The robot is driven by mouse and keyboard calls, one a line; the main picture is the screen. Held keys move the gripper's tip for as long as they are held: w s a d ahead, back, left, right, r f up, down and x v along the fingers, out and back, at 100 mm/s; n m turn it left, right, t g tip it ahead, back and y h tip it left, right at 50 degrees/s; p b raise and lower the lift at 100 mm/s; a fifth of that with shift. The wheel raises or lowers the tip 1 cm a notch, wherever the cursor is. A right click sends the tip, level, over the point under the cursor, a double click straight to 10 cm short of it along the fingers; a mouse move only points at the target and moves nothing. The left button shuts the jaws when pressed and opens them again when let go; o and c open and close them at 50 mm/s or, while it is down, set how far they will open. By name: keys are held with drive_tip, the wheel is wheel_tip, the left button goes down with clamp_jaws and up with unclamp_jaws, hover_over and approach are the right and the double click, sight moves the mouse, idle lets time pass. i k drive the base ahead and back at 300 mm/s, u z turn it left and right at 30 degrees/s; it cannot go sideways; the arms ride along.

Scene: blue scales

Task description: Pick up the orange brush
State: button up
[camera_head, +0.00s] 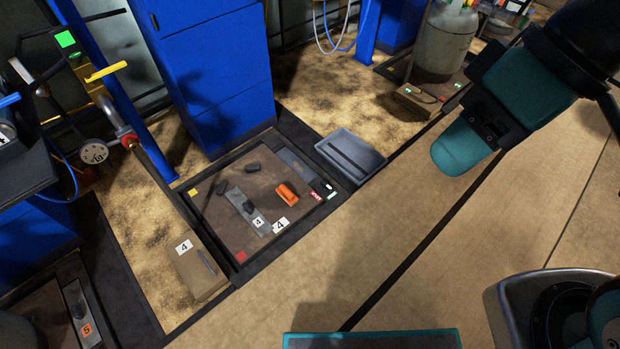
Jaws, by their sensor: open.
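A small orange block-like thing, which I take to be the orange brush (287,194), lies on a brown, dark-framed platform (222,208) on the floor, left of the picture's middle. My gripper (463,149) hangs at the upper right, a teal rounded finger below a dark block, seen from the side. It is open, well to the right of the orange brush and apart from it. Nothing shows held in it. Its second finger is hidden.
Dark lumps and a grey strip (240,203) lie near the orange brush. A grey tray (350,155) stands right of the platform. A brown box (200,268) marked 4 is at front left. A blue cabinet (210,75) rises behind. The tan floor (390,210) at right is clear.

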sight(285, 194)
drive_tip(key=u, duration=0.2)
drive_tip(key=i, duration=1)
drive_tip(key=u, duration=0.6)
